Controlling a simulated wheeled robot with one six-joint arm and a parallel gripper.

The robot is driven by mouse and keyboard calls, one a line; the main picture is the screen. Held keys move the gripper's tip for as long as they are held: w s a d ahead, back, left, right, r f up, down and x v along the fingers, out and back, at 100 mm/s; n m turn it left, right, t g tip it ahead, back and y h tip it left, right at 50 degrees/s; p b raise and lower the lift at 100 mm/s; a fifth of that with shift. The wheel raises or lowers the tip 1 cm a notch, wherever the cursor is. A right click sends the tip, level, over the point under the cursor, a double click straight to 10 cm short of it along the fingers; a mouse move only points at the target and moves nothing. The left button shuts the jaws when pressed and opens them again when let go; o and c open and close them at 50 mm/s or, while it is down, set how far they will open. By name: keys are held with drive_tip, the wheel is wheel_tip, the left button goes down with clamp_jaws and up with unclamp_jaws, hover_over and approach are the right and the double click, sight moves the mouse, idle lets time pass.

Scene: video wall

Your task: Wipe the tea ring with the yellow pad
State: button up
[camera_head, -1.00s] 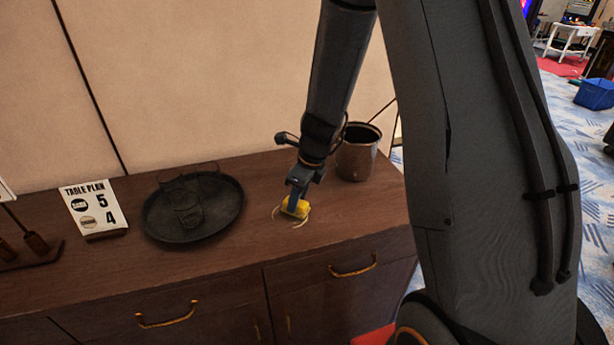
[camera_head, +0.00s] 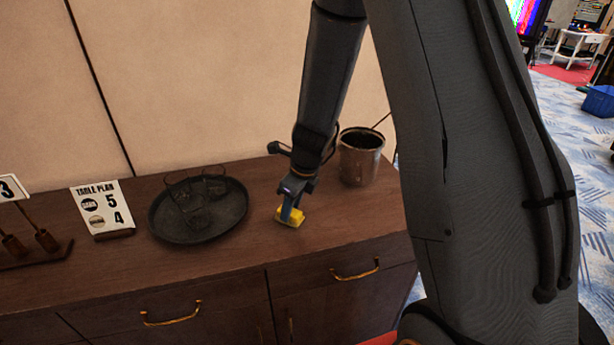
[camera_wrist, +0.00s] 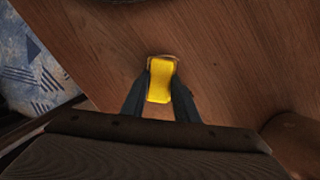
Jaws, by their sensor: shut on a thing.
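The yellow pad (camera_head: 291,216) lies flat on the dark wooden cabinet top, right of the round tray. My gripper (camera_head: 291,211) is shut on it from above. In the wrist view the yellow pad (camera_wrist: 159,84) sits between the two dark fingers of my gripper (camera_wrist: 160,82), against the wood. A thin pale-brown line (camera_wrist: 163,57) shows along the pad's far edge, perhaps part of the tea ring. In the head view I cannot make out the ring; the pad and fingers may cover some of it.
A dark round tray (camera_head: 168,233) with several clear glasses stands left of the pad. A metal bucket (camera_head: 360,160) stands behind it to the right. A table plan card (camera_head: 101,208) and a small numbered stand (camera_head: 40,248) are farther left. The cabinet's front edge is close.

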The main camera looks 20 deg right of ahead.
drive_tip(key=shift+a+r+p, duration=0.1)
drive_tip(key=shift+a+p, duration=0.65)
drive_tip(key=shift+a, duration=0.7)
drive_tip(key=shift+d+f, duration=0.2)
drive_tip(key=shift+d, duration=0.1)
drive_tip(key=shift+s+d, duration=0.1)
drive_tip(key=shift+d, duration=3.8)
drive_tip(key=shift+d+r+p, duration=0.1)
drive_tip(key=shift+r+p, duration=0.2)
drive_tip(key=v, duration=0.1)
drive_tip(key=p+v, duration=0.1)
drive_tip(key=shift+a+r+p, duration=0.25)
drive_tip(key=shift+r+p, duration=0.05)
drive_tip(key=shift+r, duration=0.05)
drive_tip(key=shift+w+r+p, duration=0.2)
drive_tip(key=shift+r+p, duration=1.9)
drive_tip(key=shift+r, duration=0.5)
drive_tip(key=shift+s, duration=0.1)
